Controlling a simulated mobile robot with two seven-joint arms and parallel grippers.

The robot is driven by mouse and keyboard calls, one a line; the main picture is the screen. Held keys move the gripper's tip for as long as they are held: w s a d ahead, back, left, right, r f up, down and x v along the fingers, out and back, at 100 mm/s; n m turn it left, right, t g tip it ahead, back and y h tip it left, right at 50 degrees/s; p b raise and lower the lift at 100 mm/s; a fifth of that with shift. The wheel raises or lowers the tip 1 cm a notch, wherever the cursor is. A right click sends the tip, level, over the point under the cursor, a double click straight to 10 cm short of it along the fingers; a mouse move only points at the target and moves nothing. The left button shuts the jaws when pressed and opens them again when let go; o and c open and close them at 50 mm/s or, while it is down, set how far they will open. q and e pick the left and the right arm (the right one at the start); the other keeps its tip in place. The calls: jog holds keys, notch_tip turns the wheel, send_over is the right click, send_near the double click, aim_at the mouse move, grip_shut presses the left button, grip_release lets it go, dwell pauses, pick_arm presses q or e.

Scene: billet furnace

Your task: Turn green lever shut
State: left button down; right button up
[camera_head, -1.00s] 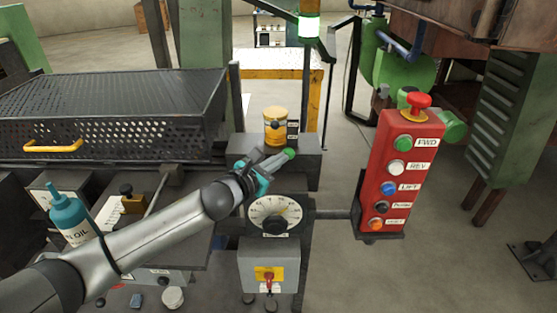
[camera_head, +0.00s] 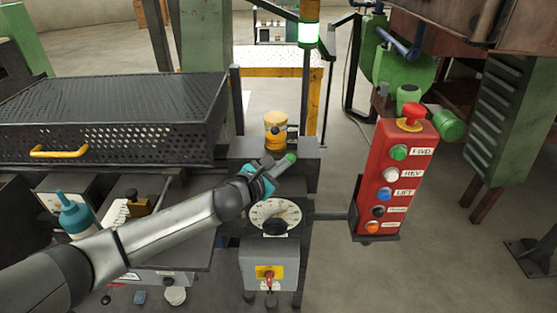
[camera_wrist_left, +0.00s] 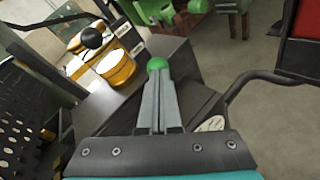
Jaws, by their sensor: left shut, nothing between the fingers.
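The green lever shows as a round green knob (camera_head: 290,157) at the front of a dark box under a yellow cylinder. It also shows in the left wrist view (camera_wrist_left: 156,64), just past my fingertips. My left gripper (camera_head: 282,163) comes in from the left and is shut with nothing between its fingers. Its grey fingers (camera_wrist_left: 158,82) point at the knob and cover what lies below it, so the lever's shaft is hidden. The tips look very close to the knob; I cannot tell whether they touch it. My right gripper is not in view.
The yellow cylinder (camera_head: 276,128) with a black ball stands on the dark box (camera_head: 308,168). A white dial (camera_head: 262,215) sits below my gripper. A red button panel (camera_head: 378,215) stands to the right. A perforated black cover (camera_head: 110,115) lies at the left.

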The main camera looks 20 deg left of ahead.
pick_arm(q)
jog(key=p, duration=0.1)
jog(key=d+p, duration=0.1)
jog(key=shift+w+r+m+y+p, duration=0.1)
jog(key=shift+w+m+y+p, duration=0.05)
jog(key=shift+m+y+p, duration=0.2)
jog(key=shift+d+p, duration=0.1)
jog(key=shift+p, duration=0.2)
jog(key=shift+w+d+f, duration=0.1)
jog(key=shift+d+f, duration=0.1)
jog(key=shift+f, duration=0.1)
jog(key=shift+w+d+f+p, duration=0.15)
jog(key=shift+d+f+p, duration=0.35)
jog(key=shift+d+f, duration=0.1)
jog(key=shift+w+d+f, duration=0.1)
jog(key=shift+d+f, duration=0.2)
jog(key=shift+f, duration=0.3)
jog(key=shift+f, duration=0.1)
